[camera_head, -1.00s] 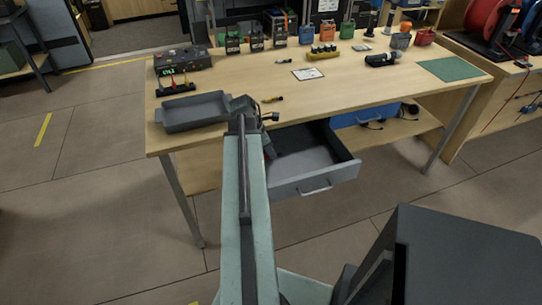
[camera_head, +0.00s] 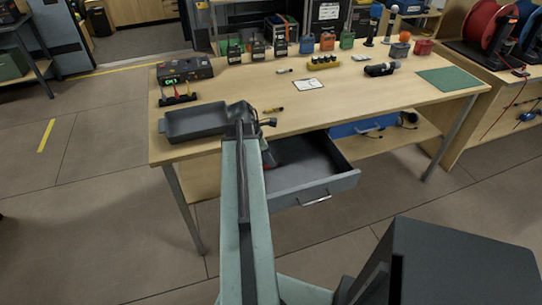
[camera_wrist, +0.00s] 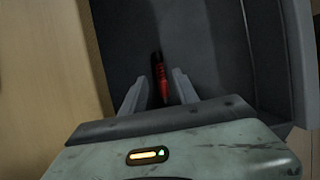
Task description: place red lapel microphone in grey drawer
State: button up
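The red lapel microphone (camera_wrist: 162,84), red with a dark end, shows in the wrist view between the two fingers of my gripper (camera_wrist: 161,76). The fingers stand apart with narrow gaps on both sides of it. The grey drawer (camera_head: 315,192) is pulled out under the table's front edge, and its grey interior fills much of the wrist view. My gripper is over or inside the drawer's left part. In the head view a small bit of red shows there, mostly hidden by my arm. I cannot tell whether the microphone touches the drawer floor.
The wooden table (camera_head: 330,105) carries a grey tray (camera_head: 190,124) near the drawer's left and several devices along the back. A blue drawer (camera_head: 362,127) sits to the right under the tabletop. The drawer's right part looks empty.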

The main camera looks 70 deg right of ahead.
jog(key=p+v, duration=0.7)
jog(key=v, duration=0.2)
jog(key=shift+r, duration=0.15)
jog(key=shift+a, duration=0.1)
jog(key=w+a+f+m+t, duration=0.1)
jog(key=w+a+m+t, duration=0.2)
jog(key=w+a, duration=1.9)
jog(key=w+a+m+y, duration=0.1)
jog(key=w+a, duration=0.2)
jog(key=a, duration=0.7)
jog(key=w+a+m+y, duration=0.1)
jog(key=w+a+m, duration=0.1)
jog(key=a, duration=0.9)
jog(key=w+a+m, duration=0.1)
jog(key=w+a, duration=0.3)
jog(key=a, duration=0.7)
jog(key=shift+w+f+m+t+y, duration=0.25)
jog(key=shift+f+m+t+y, duration=0.05)
jog(key=shift+f+m+y, duration=0.15)
